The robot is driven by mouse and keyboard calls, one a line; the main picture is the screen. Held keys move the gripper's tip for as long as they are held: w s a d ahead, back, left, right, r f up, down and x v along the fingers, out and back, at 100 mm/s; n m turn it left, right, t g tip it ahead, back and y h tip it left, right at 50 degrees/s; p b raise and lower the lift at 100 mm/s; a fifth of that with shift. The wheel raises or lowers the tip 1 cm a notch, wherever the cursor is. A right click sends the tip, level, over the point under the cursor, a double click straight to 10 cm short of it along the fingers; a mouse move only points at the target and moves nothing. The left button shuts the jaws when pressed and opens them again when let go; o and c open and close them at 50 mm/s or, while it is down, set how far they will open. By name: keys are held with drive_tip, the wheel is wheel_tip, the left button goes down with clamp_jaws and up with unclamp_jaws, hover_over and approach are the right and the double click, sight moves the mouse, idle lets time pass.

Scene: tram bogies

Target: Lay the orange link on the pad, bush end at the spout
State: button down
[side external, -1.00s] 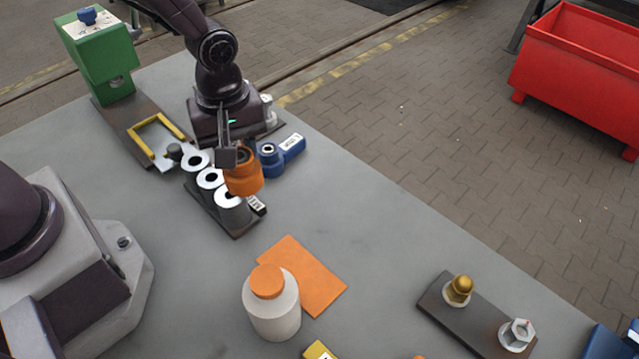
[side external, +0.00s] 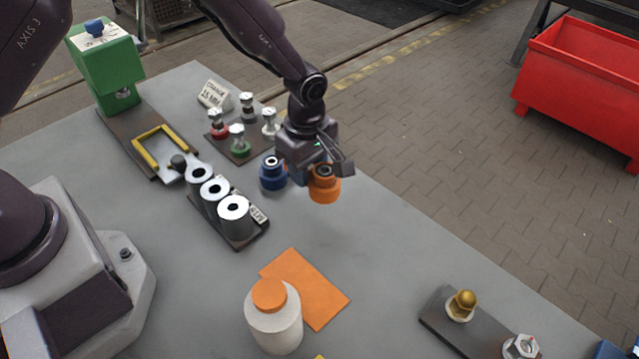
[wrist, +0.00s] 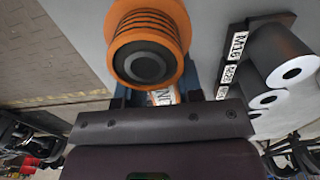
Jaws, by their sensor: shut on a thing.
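The orange link (side external: 324,187) is held in my gripper (side external: 322,165) above the grey table, right of the blue link (side external: 272,174). In the wrist view its round ribbed bush end (wrist: 150,25) with a dark centre points away from my gripper (wrist: 160,98), which is shut on the link's labelled shank. The flat orange pad (side external: 318,290) lies bare on the table, nearer the side camera. A pale bottle with an orange cap (side external: 269,294) stands at the pad's left edge and hides part of it. I cannot make out a spout on it.
A rack of grey rollers (side external: 236,222) stands left of my gripper. Several small colour-based fittings (side external: 238,138) stand behind the blue link. A dark plate with a brass dome nut (side external: 461,305) lies at front right. The table between my gripper and the pad is clear.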

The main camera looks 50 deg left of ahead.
drive_tip(key=shift+w+d+f, duration=0.2)
drive_tip(key=shift+w+f, duration=0.75)
drive_tip(key=shift+f, duration=0.15)
drive_tip(key=shift+w+f, duration=0.15)
drive_tip(key=shift+f, duration=0.75)
drive_tip(key=shift+w+f, duration=0.1)
drive_tip(key=shift+f, duration=0.75)
drive_tip(key=shift+f, duration=0.1)
drive_tip(key=c, duration=0.8)
unclamp_jaws()
drive_tip(key=shift+f, duration=0.1)
